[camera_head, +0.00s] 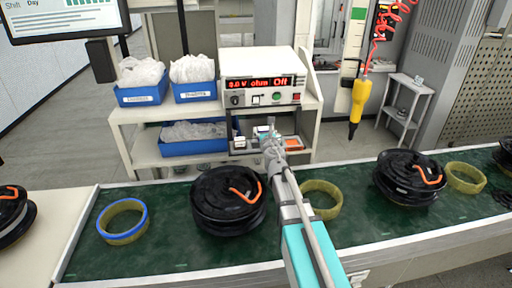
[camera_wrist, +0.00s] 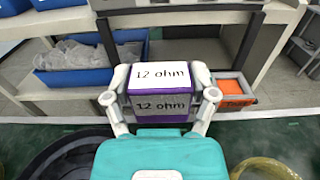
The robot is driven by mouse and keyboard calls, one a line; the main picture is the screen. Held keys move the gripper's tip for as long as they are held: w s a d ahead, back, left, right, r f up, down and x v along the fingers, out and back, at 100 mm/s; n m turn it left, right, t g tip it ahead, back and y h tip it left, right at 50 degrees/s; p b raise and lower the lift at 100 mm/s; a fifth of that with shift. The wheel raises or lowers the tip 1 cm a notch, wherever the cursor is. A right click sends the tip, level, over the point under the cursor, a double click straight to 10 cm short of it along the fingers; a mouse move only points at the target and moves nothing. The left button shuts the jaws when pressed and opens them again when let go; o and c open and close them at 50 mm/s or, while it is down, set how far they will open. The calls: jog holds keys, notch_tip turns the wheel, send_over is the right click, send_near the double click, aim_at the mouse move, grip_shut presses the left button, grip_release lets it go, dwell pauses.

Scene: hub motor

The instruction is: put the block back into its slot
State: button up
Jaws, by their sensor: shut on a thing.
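A white and purple block labelled "12 ohm" (camera_wrist: 160,106) is between the fingers of my gripper (camera_wrist: 160,97) in the wrist view. Its label shows on two faces. The gripper is shut on it, one finger on each side. In the head view my gripper (camera_head: 270,140) is at the front of the bench, below the meter; the block cannot be made out clearly there. A grey-framed slot with an orange floor (camera_wrist: 232,88) is just right of the block; it also shows in the head view (camera_head: 292,143). The block hides whatever lies behind it.
A meter with a red display (camera_head: 262,84) stands on the bench. Blue bins with clear bags (camera_head: 195,92) are to its left. The green conveyor (camera_head: 165,250) in front carries black hub motors (camera_head: 212,215) and yellow rings (camera_head: 322,205). A yellow tool (camera_head: 359,105) hangs at the right.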

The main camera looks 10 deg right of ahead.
jog(key=shift+d, duration=0.15)
jog(key=shift+w+d+r, duration=0.1)
jog(key=shift+w+d, duration=0.05)
jog(key=shift+d, duration=0.35)
jog(key=shift+w+d+r, duration=0.1)
jog(key=shift+w+d, duration=0.05)
jog(key=shift+d, duration=0.35)
jog(key=shift+f, duration=0.1)
jog(key=w+f+b, duration=0.3)
jog(key=w, duration=0.1)
jog(key=w+a+f+b, duration=0.1)
jog(key=w+f+b, duration=0.1)
jog(key=w+f, duration=0.1)
jog(key=w+a+f+b, duration=0.1)
jog(key=w+f+b, duration=0.2)
jog(key=w, duration=0.3)
jog(key=shift+b, duration=0.35)
jog(key=shift+w+f+b, duration=0.5)
jog(key=shift+f+b, duration=0.15)
jog(key=shift+b, duration=0.05)
jog(key=shift+f+b, duration=1.35)
